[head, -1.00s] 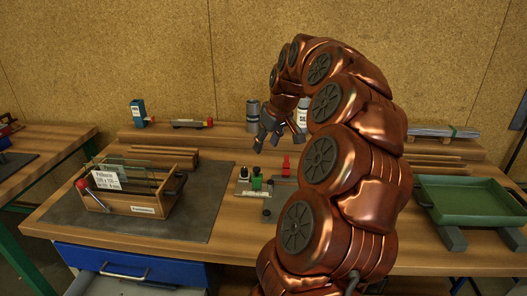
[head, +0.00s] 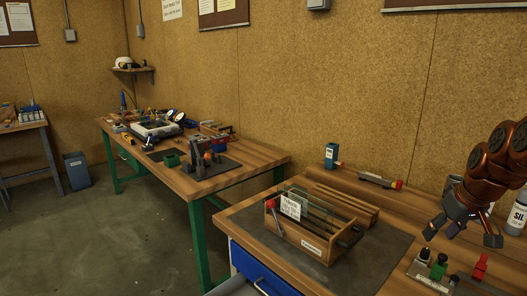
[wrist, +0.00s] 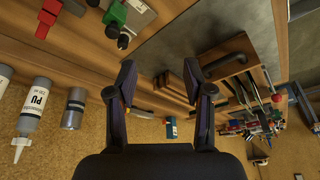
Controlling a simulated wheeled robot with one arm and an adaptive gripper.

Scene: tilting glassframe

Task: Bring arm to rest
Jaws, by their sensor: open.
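My copper-coloured arm (head: 497,160) comes in from the right edge of the head view, and its end bends down over the workbench. The wrist picture appears upside down. Most of the arm is outside the head view.
A wooden rack (head: 305,240) with glass panes stands on the dark mat (head: 385,250). The holder (head: 432,278) lies near my gripper. Bottles (wrist: 35,105) stand by the back wall. A second bench (head: 250,158) and a bin (head: 76,171) are left, with open floor between.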

